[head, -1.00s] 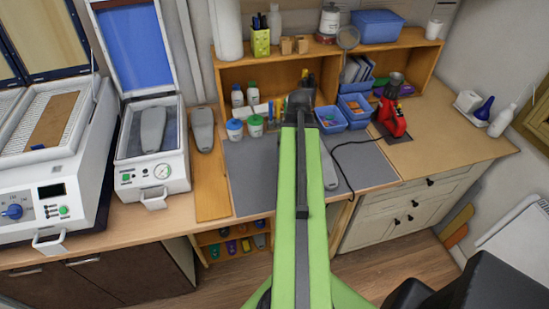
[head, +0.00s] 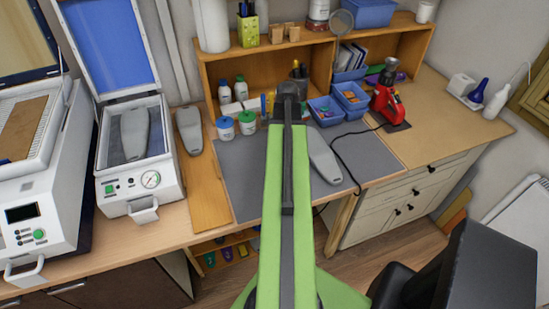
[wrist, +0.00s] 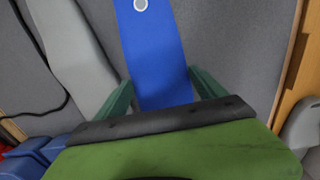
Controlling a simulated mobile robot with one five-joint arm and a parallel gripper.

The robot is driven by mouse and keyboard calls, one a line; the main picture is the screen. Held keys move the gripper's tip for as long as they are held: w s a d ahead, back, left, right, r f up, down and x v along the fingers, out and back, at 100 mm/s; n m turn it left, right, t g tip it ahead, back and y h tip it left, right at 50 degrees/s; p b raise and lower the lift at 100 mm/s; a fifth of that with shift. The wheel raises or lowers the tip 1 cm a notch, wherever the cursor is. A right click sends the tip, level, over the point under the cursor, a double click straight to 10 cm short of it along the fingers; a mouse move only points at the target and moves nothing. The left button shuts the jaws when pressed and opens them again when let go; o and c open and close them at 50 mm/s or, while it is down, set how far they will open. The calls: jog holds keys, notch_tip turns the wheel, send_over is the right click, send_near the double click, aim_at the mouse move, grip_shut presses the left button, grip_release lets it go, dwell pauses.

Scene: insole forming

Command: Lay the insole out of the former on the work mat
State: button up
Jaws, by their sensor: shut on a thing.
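My gripper (wrist: 160,80) is shut on a long blue insole (wrist: 155,50), which lies between the green fingers in the wrist view and has a pale round mark near the top edge. It is over the grey work mat (wrist: 230,40); I cannot tell whether it touches it. In the head view my arm hides the insole and the fingers, and the mat (head: 243,180) shows on both sides. The former (head: 140,180) stands open at the left, its blue-faced lid raised, with a grey foot form (head: 136,133) in it.
A grey form (head: 323,155) lies on the mat right of my arm. Another (head: 188,130) lies on the wooden board (head: 208,190). Jars (head: 225,128), blue bins (head: 350,98) and a red tool (head: 390,98) with a cable stand behind. The mat's left front is clear.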

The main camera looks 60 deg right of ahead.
jog(key=shift+s+a+f, duration=0.1)
jog(key=shift+f, duration=0.15)
jog(key=f+b, duration=0.4)
jog(key=shift+w, duration=0.2)
jog(key=shift+s+r, duration=0.1)
jog(key=shift+r, duration=0.25)
jog(key=shift+f, duration=0.25)
jog(key=o, duration=1.3)
jog(key=shift+r, duration=0.1)
notch_tip(320, 180, up, 12)
jog(key=p, duration=1.2)
jog(key=shift+r, duration=0.15)
